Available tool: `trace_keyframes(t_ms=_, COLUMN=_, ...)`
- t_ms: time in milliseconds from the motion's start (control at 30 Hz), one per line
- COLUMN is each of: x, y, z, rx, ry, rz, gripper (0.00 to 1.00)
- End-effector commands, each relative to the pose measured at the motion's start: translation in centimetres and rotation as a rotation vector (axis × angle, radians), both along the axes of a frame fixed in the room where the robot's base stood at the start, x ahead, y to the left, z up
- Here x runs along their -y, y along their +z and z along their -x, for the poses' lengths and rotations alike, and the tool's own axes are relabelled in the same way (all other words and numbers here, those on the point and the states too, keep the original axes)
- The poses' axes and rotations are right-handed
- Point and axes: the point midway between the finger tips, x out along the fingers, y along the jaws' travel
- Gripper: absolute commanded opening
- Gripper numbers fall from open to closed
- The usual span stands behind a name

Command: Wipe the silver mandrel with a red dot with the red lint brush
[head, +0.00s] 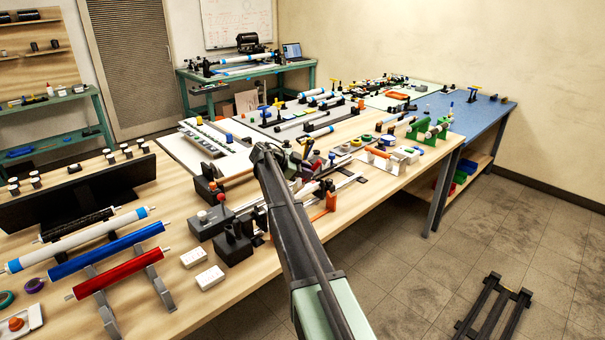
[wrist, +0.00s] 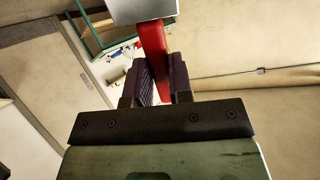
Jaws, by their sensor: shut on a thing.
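My gripper (wrist: 162,66) shows in the wrist view with its two dark fingers on either side of a red handle. It is shut on this handle, which I take to be the red lint brush (wrist: 152,42). A pale grey block (wrist: 143,10) sits at the handle's far end, cut off by the top of the picture. In the head view my arm reaches over the long wooden table, and I cannot make out the gripper clearly. Silver bars (head: 297,122) lie on a mat further back. No red dot is readable, so I cannot tell which is the marked mandrel.
Black boxes (head: 210,222) and white blocks (head: 209,277) stand left of my arm. Blue, white and red rollers (head: 118,273) lie on stands at the front left. Small tools crowd the table (head: 265,298) right of my arm. The floor at right holds a black frame (head: 492,308).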

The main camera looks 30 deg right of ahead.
Motion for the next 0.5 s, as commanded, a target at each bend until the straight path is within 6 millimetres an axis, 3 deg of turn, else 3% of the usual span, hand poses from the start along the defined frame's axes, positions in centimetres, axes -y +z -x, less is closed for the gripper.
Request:
trace_keyframes(t_ms=200, x=2.4, y=-0.1, z=-0.6, rx=0.0, ry=-0.001, rz=0.0, gripper=0.0)
trace_keyframes(t_ms=500, x=3.3, y=-0.1, z=-0.8, rx=0.0, ry=0.0, rz=0.0, gripper=0.0)
